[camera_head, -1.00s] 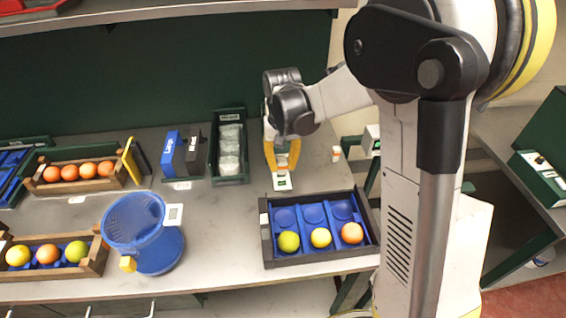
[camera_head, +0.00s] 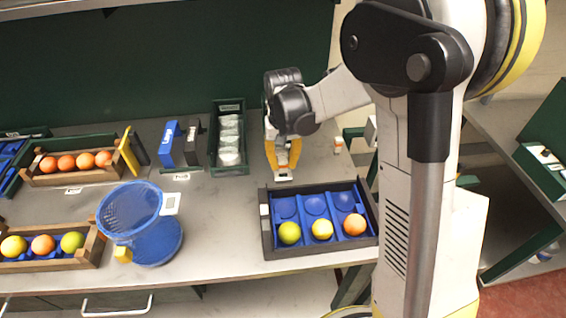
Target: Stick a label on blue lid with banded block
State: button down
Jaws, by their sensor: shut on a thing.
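My gripper (camera_head: 283,170) points down over the bench behind the blue-celled tray, its yellow fingers shut on a small block (camera_head: 282,158). The block is mostly hidden between the fingers; its bands are too small to make out. A small pale plate with a dark mark (camera_head: 283,177) lies right under the fingertips; I cannot tell if the block touches it. An upright blue panel with white lettering (camera_head: 169,145), perhaps the blue lid, stands left of my gripper, beside a dark panel (camera_head: 191,143).
A dark green bin of clear packs (camera_head: 213,150) stands just left of my gripper. The blue-celled tray (camera_head: 267,240) holds three fruits in front. A blue mesh basket (camera_head: 150,225) and wooden fruit crates (camera_head: 88,255) are at left. Bench between basket and tray is clear.

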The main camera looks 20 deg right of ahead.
jog(key=shift+f+b, duration=0.5)
jog(key=shift+f, duration=0.05)
dwell(1.1)
dwell(0.4)
jog(key=shift+r+p, duration=2.5)
jog(key=shift+r, duration=1.05)
jog(key=shift+a, duration=0.1)
